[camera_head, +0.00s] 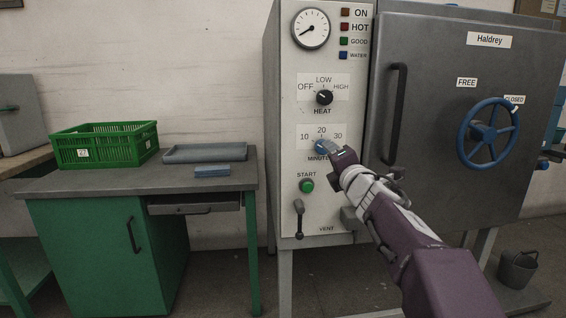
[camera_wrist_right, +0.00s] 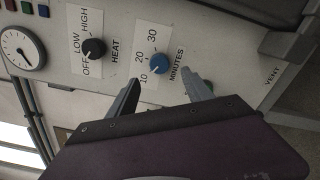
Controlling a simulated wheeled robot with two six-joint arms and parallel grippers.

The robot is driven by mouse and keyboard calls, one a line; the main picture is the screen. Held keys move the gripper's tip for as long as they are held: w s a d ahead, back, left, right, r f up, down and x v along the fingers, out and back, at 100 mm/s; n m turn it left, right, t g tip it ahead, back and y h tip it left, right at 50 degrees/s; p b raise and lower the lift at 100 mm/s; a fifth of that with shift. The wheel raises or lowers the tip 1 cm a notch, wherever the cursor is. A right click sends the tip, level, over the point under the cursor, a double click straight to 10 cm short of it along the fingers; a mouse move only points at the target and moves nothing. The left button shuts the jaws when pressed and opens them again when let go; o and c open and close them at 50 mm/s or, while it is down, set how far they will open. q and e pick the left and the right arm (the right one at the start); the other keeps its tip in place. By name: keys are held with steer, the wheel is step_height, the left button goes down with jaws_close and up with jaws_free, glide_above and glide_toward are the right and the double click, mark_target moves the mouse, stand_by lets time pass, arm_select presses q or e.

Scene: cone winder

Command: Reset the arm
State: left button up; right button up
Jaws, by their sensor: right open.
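My right arm comes in from the lower right, and its gripper (camera_head: 338,154) is in front of the control panel, close to the blue MINUTES knob (camera_head: 321,146). In the right wrist view the two fingers of this gripper (camera_wrist_right: 161,76) are spread with nothing between them. The blue knob (camera_wrist_right: 159,64) shows just beyond the fingertips and looks apart from them. The gripper partly covers the knob and its label in the head view. My left gripper is not in view.
The panel also has a black HEAT knob (camera_head: 325,97), a green START button (camera_head: 307,186), a VENT lever (camera_head: 299,218) and a gauge (camera_head: 311,29). The steel door (camera_head: 430,120) with a blue wheel (camera_head: 488,134) is shut. A green crate (camera_head: 104,147) and grey tray (camera_head: 205,153) stand on the left bench.

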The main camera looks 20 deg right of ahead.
steer(key=w+a+f+m+g+y, duration=0.1)
steer(key=a+f+g+y, duration=0.1)
steer(key=a+f, duration=0.55)
steer(key=w+a+f+m+g+y, duration=0.15)
steer(key=a+f, duration=0.35)
steer(key=f, duration=0.5)
steer(key=s+a+f+m+g, duration=0.1)
steer(key=s+f+m+g, duration=0.2)
steer(key=f, duration=0.4)
steer(key=s+a+f+m+g, duration=0.2)
steer(key=s+f+m, duration=0.15)
steer(key=f, duration=0.35)
steer(key=s+a+f+m+g+y, duration=0.1)
steer(key=s+f+m+g, duration=0.4)
steer(key=s, duration=0.5)
steer(key=s+a+f+m+g, duration=0.2)
steer(key=s+f+m+g, duration=0.1)
steer(key=s+f+m, duration=0.65)
step_height(320, 180, up, 38)
steer(key=n+p, duration=0.2)
steer(key=p, duration=3.3)
steer(key=shift+s+d+f+n+p, duration=0.25)
steer(key=shift+s+d+n+p, duration=0.05)
steer(key=shift+s+n+p, duration=0.1)
